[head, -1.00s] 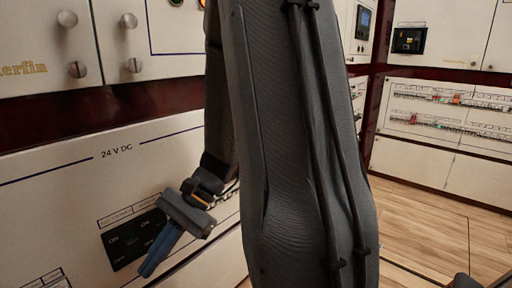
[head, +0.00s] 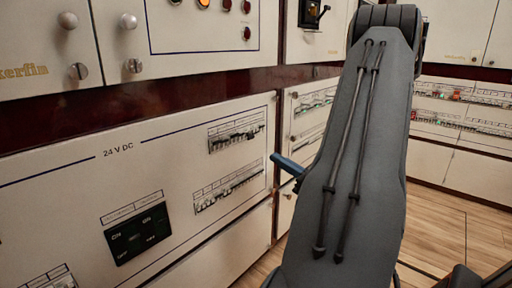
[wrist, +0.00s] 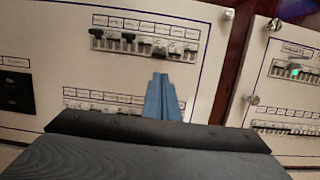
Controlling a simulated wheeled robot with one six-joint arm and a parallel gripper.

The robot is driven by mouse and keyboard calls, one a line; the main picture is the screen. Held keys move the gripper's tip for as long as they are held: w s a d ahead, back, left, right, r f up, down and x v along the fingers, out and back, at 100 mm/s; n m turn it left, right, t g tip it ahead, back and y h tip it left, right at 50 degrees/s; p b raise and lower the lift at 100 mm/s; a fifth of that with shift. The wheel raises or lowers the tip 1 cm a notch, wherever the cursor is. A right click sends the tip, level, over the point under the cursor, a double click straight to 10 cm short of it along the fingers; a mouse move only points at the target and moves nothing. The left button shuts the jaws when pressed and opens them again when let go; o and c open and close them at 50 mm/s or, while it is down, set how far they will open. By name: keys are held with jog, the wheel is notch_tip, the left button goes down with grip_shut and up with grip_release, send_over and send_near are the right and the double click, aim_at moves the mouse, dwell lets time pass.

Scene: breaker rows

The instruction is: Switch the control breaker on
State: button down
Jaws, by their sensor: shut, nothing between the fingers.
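The 24 V DC panel (head: 120,172) carries an upper breaker row (head: 236,133) and a lower breaker row (head: 228,187). Both rows also show in the wrist view, the upper one (wrist: 145,43) above the fingertips and the lower one (wrist: 90,105) partly hidden behind my gripper. The labels are too small to read, so I cannot tell which is the control breaker. Some upper levers appear to stand differently from others. My gripper (head: 274,157), with blue fingers, is shut and empty. It is right of both rows in the head view, apparently clear of the panel.
A black ON/OFF switch plate (head: 137,233) sits at the panel's lower left. Another cabinet with breaker rows (head: 313,98) stands beyond to the right, and more rows (head: 462,93) line the far wall. Wooden floor (head: 450,225) is open at the right.

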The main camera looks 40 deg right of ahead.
aim_at(247, 141)
jog(key=b+x, duration=0.2)
jog(key=x, duration=0.8)
jog(key=shift+a+b, duration=0.1)
jog(key=shift+b, duration=0.2)
